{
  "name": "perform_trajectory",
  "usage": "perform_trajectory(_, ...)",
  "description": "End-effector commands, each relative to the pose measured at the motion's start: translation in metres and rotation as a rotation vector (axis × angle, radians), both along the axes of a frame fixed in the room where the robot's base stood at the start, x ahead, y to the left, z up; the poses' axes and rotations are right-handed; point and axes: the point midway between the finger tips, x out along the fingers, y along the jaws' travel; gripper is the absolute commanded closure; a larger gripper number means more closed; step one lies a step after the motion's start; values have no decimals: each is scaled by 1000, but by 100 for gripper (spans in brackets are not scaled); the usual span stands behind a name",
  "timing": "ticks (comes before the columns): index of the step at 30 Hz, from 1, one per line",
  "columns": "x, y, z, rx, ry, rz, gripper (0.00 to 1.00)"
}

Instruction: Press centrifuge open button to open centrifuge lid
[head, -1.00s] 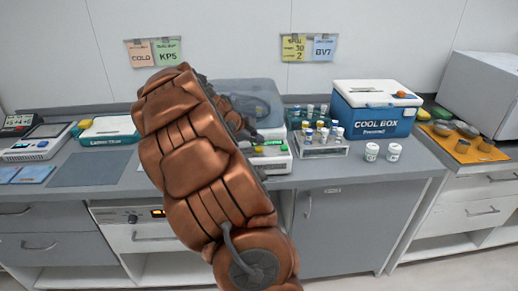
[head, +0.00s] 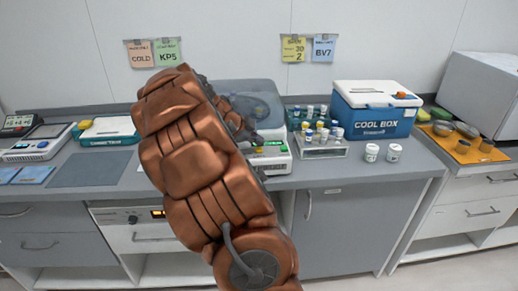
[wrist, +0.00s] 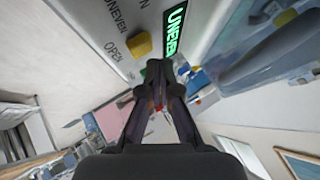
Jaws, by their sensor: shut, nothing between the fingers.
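The centrifuge (head: 274,159) stands on the counter, largely hidden behind my arm in the head view. Its smoky blue-grey lid (head: 263,93) appears down. In the wrist view, the white front panel (wrist: 88,18) bears the words OPEN and UNEVEN, a yellow button (wrist: 139,44) and a green-lit display (wrist: 174,32) reading UNEVEN. My gripper (wrist: 160,68) is shut and empty. Its fingertips are close to the panel, just beside and below the yellow button in the picture; I cannot tell whether they touch anything. In the head view my fingers are mostly hidden by my arm.
An orange tray (head: 462,150) with bowls lies far right. Left are a scale (head: 40,146) and a grey mat (head: 90,169).

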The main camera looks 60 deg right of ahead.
Motion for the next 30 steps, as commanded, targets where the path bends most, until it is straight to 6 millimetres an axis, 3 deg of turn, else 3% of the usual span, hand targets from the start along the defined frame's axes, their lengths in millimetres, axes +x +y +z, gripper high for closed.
perform_trajectory(30,-1,0,-8,1,-1,1,100)
